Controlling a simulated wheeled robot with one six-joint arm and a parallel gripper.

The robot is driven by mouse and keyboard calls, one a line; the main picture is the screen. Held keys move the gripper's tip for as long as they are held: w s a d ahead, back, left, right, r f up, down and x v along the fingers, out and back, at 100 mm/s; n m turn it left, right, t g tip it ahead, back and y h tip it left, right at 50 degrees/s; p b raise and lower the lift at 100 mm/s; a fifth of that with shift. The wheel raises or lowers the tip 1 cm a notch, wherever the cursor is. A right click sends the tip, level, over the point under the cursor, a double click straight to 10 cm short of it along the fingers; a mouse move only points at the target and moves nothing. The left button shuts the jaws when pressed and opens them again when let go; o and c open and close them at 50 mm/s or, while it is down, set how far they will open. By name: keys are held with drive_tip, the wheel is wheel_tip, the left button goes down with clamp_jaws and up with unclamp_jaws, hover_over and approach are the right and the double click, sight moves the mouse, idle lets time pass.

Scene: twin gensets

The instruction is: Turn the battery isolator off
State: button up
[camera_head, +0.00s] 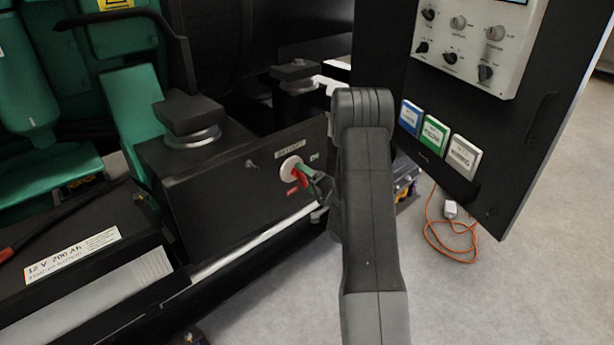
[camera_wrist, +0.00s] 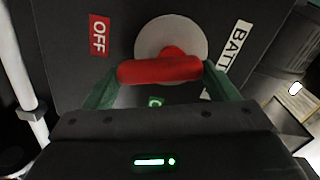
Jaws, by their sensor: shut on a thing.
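The battery isolator has a white round base (camera_head: 291,166) on the front of a black box, under a "BATTERY" label (camera_head: 290,147). A red "OFF" label (camera_head: 292,191) sits below it and a green label (camera_head: 314,156) to its right. In the wrist view, its red handle (camera_wrist: 160,70) lies nearly level across the picture, between the OFF label (camera_wrist: 99,36) and the BATTERY label (camera_wrist: 234,46). My gripper (camera_wrist: 161,74) is shut on the handle, its green fingers at the handle's two ends. The green label is partly hidden in the wrist view (camera_wrist: 155,102).
A black panel (camera_head: 530,120) with knobs and coloured labels stands to the right of my arm. A battery (camera_head: 75,256) lies at lower left, by green engine parts (camera_head: 130,110). An orange cable (camera_head: 430,229) lies on the open grey floor at right.

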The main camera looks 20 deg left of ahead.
drive_tip(key=shift+s+f+m+p, duration=0.1)
drive_tip(key=shift+m+p, duration=0.15)
drive_tip(key=shift+m, duration=0.65)
drive_tip(key=shift+s+f+m+p, duration=0.1)
drive_tip(key=shift+m+p, duration=0.15)
drive_tip(key=shift+m, duration=0.65)
drive_tip(key=o, duration=0.9)
drive_tip(key=shift+o, duration=0.2)
drive_tip(key=p+v, duration=0.1)
drive_tip(key=v, duration=1.2)
drive_tip(key=shift+s+d, duration=0.2)
drive_tip(key=shift+d, duration=0.15)
drive_tip(key=shift+a, duration=0.1)
